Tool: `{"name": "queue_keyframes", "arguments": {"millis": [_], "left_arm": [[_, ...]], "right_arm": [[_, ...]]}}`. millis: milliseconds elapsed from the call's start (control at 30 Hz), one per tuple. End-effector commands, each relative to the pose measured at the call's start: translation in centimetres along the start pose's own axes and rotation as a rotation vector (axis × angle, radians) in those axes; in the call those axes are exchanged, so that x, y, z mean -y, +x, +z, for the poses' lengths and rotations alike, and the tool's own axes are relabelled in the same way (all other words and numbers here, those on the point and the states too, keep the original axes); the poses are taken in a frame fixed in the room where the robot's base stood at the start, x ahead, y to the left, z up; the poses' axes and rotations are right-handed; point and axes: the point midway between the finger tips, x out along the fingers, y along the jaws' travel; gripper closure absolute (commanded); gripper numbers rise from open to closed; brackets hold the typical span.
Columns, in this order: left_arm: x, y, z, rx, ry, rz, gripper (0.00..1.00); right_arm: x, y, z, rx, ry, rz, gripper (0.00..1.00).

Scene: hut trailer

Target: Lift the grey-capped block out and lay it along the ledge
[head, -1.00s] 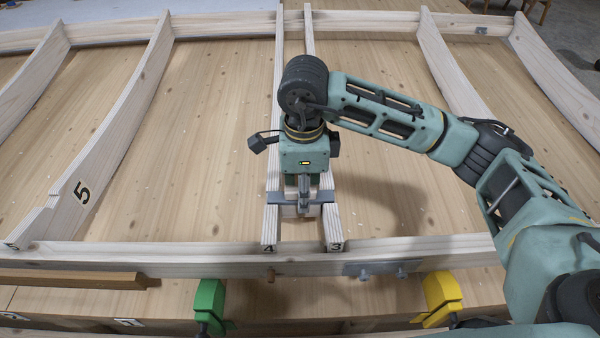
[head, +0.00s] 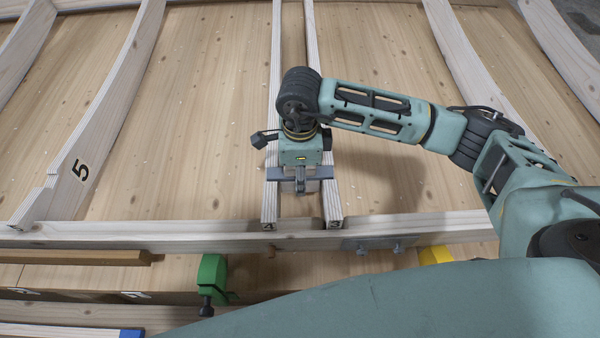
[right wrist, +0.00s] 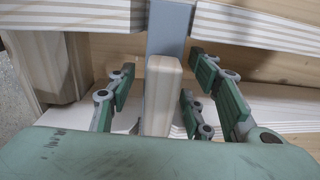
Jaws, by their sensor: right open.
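The block (right wrist: 162,93) is pale wood with a grey crosspiece (head: 322,174) as its cap. It is set between the two close ribs marked 4 (head: 271,210) and 3 (head: 329,200), and the cap reaches across both. My right gripper (right wrist: 162,80) is open, its green-padded fingers on either side of the block in the right wrist view. In the head view the right gripper (head: 300,172) is directly over the cap, and its fingers are mostly hidden. My left gripper is not in view. A brown strip (head: 75,257), perhaps the ledge, runs along the front rail at left.
The pale front rail (head: 180,234) crosses the ribs' near ends and carries a grey metal plate (head: 371,245). Green (head: 212,275) and yellow (head: 436,255) clamps sit below it. A rib marked 5 (head: 90,150) stands left.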

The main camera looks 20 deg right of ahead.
Motion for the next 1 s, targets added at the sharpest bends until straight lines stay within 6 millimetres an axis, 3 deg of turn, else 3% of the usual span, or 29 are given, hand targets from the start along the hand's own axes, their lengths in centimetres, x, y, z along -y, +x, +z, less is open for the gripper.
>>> {"name": "queue_keyframes", "arguments": {"millis": [167, 700, 1000], "left_arm": [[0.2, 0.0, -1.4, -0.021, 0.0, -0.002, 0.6], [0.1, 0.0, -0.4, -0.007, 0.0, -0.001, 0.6], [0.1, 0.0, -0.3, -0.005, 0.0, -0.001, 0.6]], "right_arm": [[0.0, 0.0, 0.0, 0.001, -0.001, -0.001, 0.53], [0.0, 0.0, 0.0, 0.001, -0.001, 0.0, 0.99], [0.0, -0.1, 0.0, 0.001, -0.001, -0.001, 1.0]]}}
